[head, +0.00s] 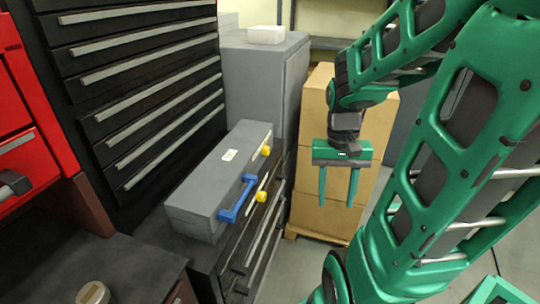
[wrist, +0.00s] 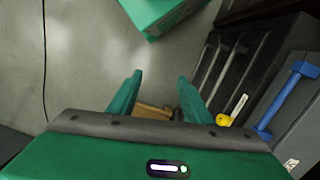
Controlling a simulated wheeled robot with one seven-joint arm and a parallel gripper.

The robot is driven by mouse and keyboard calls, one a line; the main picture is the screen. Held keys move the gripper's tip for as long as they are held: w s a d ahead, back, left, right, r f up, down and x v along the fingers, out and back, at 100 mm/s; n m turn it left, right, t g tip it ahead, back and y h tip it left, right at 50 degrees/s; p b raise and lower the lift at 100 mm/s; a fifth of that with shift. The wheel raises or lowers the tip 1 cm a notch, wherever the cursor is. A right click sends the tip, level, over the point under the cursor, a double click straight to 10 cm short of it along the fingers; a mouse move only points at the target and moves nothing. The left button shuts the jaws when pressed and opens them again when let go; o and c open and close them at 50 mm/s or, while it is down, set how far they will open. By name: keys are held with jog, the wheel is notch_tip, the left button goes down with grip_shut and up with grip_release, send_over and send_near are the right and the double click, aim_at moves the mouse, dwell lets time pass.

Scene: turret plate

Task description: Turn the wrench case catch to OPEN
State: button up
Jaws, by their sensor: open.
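A long grey case (head: 215,185) lies on a low dark drawer cabinet (head: 205,255). A pale strip lies beside the nearer one. In the wrist view, a yellow part (wrist: 223,120), the pale strip (wrist: 239,105) and the blue handle (wrist: 284,100) show at the right. No catch marking is readable. My gripper (head: 336,200) is open and empty, pointing down, to the right of the case and apart from it.
Stacked cardboard boxes (head: 325,150) on a pallet stand behind my gripper. A grey cabinet (head: 262,80) stands behind the case, and a tall black drawer unit (head: 145,95) is at the left. Bare floor (wrist: 85,60) shows below my gripper.

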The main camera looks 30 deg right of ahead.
jog(key=w+d+f+m+g+y, duration=0.1)
jog(key=w+f+m+y, duration=0.2)
jog(key=f, duration=0.5)
jog(key=m+t+y, duration=0.8)
jog(key=m+t, duration=0.9)
send_near(266, 151)
jog(key=w+d+x, duration=0.1)
jog(key=x, duration=0.6)
jog(key=shift+w+f, duration=0.2)
jog(key=shift+f, duration=0.3)
jog(key=shift+a, duration=0.1)
